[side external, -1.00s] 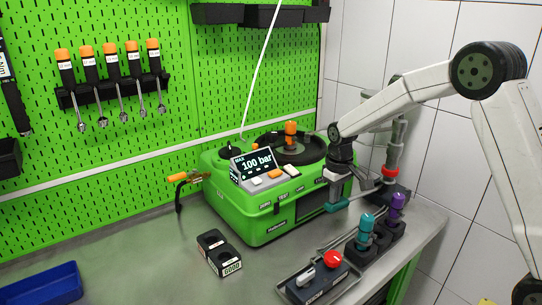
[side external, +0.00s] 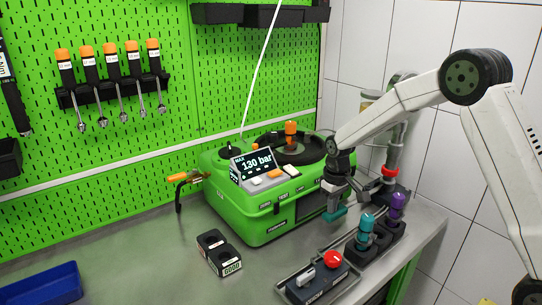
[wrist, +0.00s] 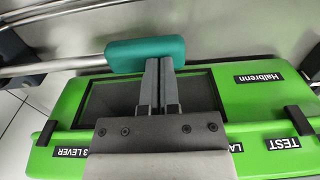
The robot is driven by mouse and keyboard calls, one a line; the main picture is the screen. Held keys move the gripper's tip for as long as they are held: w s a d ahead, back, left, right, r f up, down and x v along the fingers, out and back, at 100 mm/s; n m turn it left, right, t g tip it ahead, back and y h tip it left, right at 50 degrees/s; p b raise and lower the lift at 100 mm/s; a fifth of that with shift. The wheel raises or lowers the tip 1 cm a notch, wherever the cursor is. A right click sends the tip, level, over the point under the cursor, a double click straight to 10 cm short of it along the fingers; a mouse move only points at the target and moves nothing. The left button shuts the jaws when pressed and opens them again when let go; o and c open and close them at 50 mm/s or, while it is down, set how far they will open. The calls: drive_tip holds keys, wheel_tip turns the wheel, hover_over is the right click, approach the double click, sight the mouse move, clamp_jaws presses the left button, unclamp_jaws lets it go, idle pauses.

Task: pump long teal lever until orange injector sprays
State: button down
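The long lever's teal handle (side external: 334,215) sits low in front of the green pump tester (side external: 262,222). In the wrist view the teal handle (wrist: 145,53) crosses the picture on a metal rod running left. My gripper (wrist: 161,62) has its two fingers nearly together, with the tips against or over the handle; they do not wrap around it, and exact contact is unclear. In the side view my gripper (side external: 335,200) is directly above the handle. The orange injector (side external: 291,130) stands upright on the black round top. No spray shows.
A teal injector (side external: 365,226) and a purple injector (side external: 397,206) stand in black holders to the right. A box with a red knob (side external: 333,259) lies on a tray in front. A black two-hole block (side external: 219,253) is left of it.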

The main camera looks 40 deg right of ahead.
drive_tip(key=shift+d+r, duration=0.25)
drive_tip(key=shift+r, duration=1.5)
drive_tip(key=shift+d+r, duration=0.2)
drive_tip(key=shift+r, duration=1.5)
drive_tip(key=shift+f, duration=0.2)
drive_tip(key=shift+a+f, duration=0.15)
drive_tip(key=shift+f, duration=1.05)
drive_tip(key=shift+r, duration=1.6)
drive_tip(key=shift+r, duration=2.85)
